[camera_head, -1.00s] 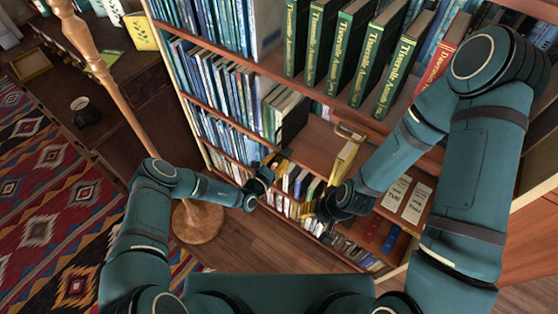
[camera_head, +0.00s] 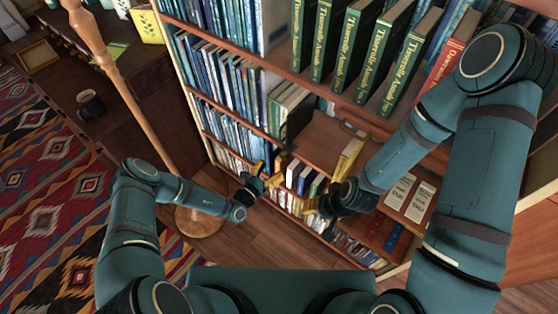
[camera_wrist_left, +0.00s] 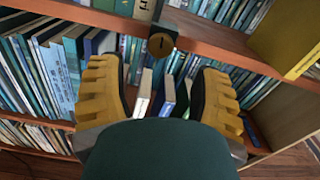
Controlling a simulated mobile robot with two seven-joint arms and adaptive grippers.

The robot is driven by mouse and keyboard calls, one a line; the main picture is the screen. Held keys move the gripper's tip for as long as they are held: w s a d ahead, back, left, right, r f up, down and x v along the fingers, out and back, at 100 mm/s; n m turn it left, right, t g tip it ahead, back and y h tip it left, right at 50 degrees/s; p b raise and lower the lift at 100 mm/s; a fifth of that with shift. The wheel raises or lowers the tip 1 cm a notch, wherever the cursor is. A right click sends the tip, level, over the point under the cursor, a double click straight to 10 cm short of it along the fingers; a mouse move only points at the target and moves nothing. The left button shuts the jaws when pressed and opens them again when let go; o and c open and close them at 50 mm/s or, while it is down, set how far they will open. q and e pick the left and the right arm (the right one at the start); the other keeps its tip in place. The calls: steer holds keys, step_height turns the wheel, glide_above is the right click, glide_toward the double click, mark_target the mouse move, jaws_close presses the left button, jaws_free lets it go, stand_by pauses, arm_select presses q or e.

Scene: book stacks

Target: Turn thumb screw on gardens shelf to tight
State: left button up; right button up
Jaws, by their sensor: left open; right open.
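A round bronze thumb screw (camera_wrist_left: 160,44) with a dark slot sits on a dark bracket at a shelf's front edge in the left wrist view. My left gripper (camera_wrist_left: 158,72) is open and empty, its two yellow-padded fingers on either side below the screw and apart from it. In the head view my left gripper (camera_head: 267,174) is in front of the bookcase, just below a dark fitting on the shelf edge. The screw cannot be made out clearly there. My right gripper (camera_head: 320,200) is open and empty in front of the lower shelves.
The bookcase (camera_head: 262,66) holds rows of blue books and several green volumes (camera_head: 354,46). A yellow book (camera_head: 348,158) stands near the right gripper. A wooden pole with a round base (camera_head: 198,222) stands left. A mug (camera_head: 90,104) is on the dark desk.

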arm_select(q)
steer(key=shift+v, duration=2.4)
